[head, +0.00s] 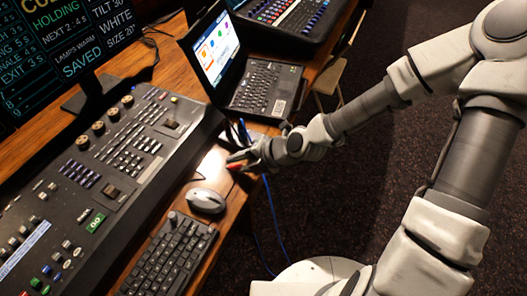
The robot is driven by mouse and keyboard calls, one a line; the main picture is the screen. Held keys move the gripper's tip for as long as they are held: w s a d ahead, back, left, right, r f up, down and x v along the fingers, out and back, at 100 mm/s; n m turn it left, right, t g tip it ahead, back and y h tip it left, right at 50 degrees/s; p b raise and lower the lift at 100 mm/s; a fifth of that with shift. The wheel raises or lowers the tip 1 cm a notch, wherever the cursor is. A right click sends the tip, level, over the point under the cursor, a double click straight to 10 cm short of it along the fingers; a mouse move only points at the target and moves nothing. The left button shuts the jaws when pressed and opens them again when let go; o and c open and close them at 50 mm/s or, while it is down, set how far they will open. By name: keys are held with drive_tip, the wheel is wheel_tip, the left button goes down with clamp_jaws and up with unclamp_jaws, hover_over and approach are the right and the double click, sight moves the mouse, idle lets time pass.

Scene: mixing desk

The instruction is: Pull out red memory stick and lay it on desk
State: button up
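The red memory stick (234,166) shows as a small red spot at my fingertips, near the desk's right edge. My gripper (236,161) is over the edge of the wooden desk (211,165), pointing left. The fingers partly cover the stick, and it appears to lie between them. At this size I cannot tell whether they are closed on it or whether the stick touches the desk.
A grey mouse (206,200) and a black keyboard (170,257) lie below my gripper. An open laptop (262,85) stands above it. The mixing console (90,190) fills the left. Blue cables (274,215) hang past the desk edge.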

drive_tip(key=v, duration=1.6)
drive_tip(key=shift+r, duration=0.25)
drive_tip(key=shift+a, duration=0.1)
